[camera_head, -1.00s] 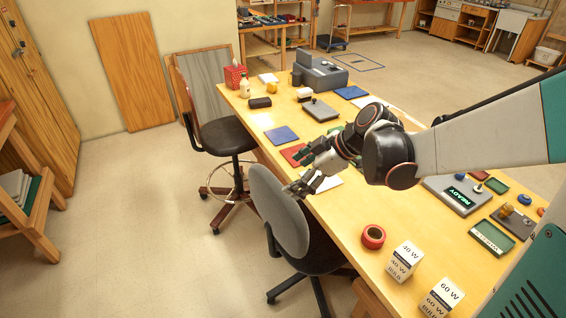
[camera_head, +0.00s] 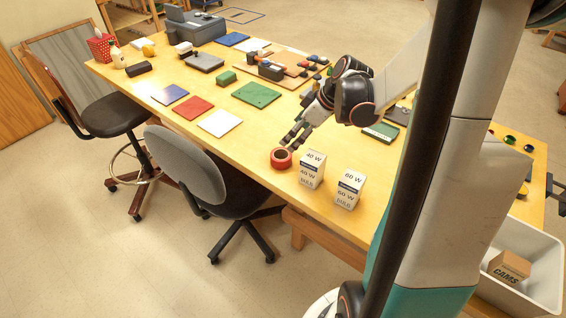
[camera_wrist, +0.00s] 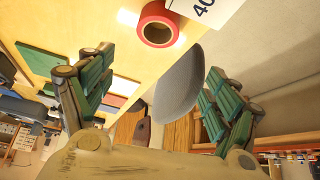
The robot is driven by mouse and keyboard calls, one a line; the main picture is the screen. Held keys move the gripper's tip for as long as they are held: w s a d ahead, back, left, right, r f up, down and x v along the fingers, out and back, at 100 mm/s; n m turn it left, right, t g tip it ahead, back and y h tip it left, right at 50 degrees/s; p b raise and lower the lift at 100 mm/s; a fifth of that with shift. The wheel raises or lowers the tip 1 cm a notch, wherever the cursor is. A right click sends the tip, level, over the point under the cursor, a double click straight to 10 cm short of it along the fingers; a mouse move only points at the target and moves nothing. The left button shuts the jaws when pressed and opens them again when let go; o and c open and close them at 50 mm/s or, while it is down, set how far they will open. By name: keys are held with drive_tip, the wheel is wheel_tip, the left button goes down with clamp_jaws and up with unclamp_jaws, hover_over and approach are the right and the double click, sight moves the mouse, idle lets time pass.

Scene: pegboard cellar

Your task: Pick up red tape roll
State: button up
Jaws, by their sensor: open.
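The red tape roll (camera_head: 281,158) lies flat on the wooden table near its front edge, just left of the 40 W bulb box (camera_head: 312,169). My gripper (camera_head: 292,138) is above the table, close to the roll and slightly behind it in the head view. In the wrist view the tape roll (camera_wrist: 157,25) shows at the top, beyond and between the spread green-padded fingers of my gripper (camera_wrist: 150,90). The fingers are open with nothing between them, and the roll is apart from them.
The 60 W bulb box (camera_head: 348,189) stands right of the 40 W box. Flat coloured squares, including a white one (camera_head: 220,123), lie to the left. A grey chair (camera_head: 190,165) stands against the front edge. A white bin (camera_head: 535,262) is at lower right.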

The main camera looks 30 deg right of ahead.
drive_tip(key=d, duration=0.1)
drive_tip(key=b, duration=0.3)
approach(281, 155)
drive_tip(key=shift+s+a+f+m, duration=0.15)
drive_tip(key=shift+a+f, duration=0.15)
drive_tip(key=shift+a, duration=0.25)
drive_tip(key=shift+s+a+f+m, duration=0.15)
drive_tip(key=shift+a+f, duration=0.2)
drive_tip(key=shift+a, duration=0.2)
drive_tip(key=shift+b+x, duration=1.5)
drive_tip(key=shift+x, duration=1.55)
drive_tip(key=shift+w+r, duration=0.15)
drive_tip(key=shift+r, duration=0.1)
drive_tip(key=c, duration=1.2)
